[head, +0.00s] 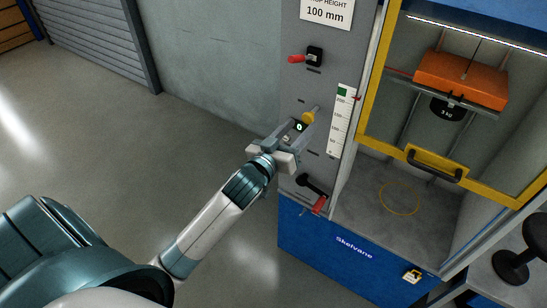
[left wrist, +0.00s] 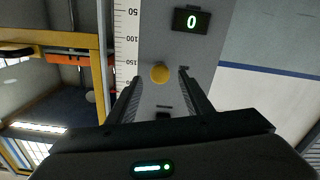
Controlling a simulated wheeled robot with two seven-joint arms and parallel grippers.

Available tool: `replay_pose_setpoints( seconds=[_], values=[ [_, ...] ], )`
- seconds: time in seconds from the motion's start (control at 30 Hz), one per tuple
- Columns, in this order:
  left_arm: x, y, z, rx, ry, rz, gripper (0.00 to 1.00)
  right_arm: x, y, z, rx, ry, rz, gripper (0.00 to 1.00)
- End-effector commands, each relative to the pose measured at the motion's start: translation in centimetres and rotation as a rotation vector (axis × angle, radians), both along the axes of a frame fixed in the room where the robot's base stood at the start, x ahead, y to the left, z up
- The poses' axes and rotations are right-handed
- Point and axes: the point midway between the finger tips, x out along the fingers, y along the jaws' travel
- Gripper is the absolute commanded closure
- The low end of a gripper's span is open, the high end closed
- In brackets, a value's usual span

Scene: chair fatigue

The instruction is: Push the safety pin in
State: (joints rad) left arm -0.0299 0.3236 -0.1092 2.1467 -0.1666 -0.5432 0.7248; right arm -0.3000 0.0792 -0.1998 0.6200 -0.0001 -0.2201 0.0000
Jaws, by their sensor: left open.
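The safety pin appears to be the round yellow knob (head: 308,117) on the grey front panel of the test machine, left of the white scale. It also shows in the left wrist view (left wrist: 159,73), near the picture's middle. My left gripper (head: 302,120) reaches to the panel with its two fingers apart. In the left wrist view the open fingers (left wrist: 159,82) appear on either side of the knob; I cannot tell whether they touch it. How far the pin sticks out cannot be told. My right gripper is not in view.
A red-handled lever (head: 299,58) is above and another red handle (head: 319,204) below on the panel. A counter display (left wrist: 191,20) reads 0. A yellow-framed guard (head: 401,151) stands right, with an orange weight block (head: 461,80) behind it. Open floor lies left.

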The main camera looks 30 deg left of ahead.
Motion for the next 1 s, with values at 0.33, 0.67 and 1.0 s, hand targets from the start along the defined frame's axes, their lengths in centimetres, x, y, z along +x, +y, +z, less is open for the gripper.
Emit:
replay_pose_setpoints(
  seconds=[0.33,0.67,1.0],
  values=[
    [-7.3,0.2,-0.4,0.001,0.001,0.0,0.54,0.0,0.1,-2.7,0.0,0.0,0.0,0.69],
    [-11.6,0.4,-0.1,0.0,0.0,0.0,0.54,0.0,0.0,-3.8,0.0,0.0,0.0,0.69],
    [-12.1,0.5,0.0,0.001,0.0,0.001,0.54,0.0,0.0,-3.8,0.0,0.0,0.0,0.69]
  ],
)
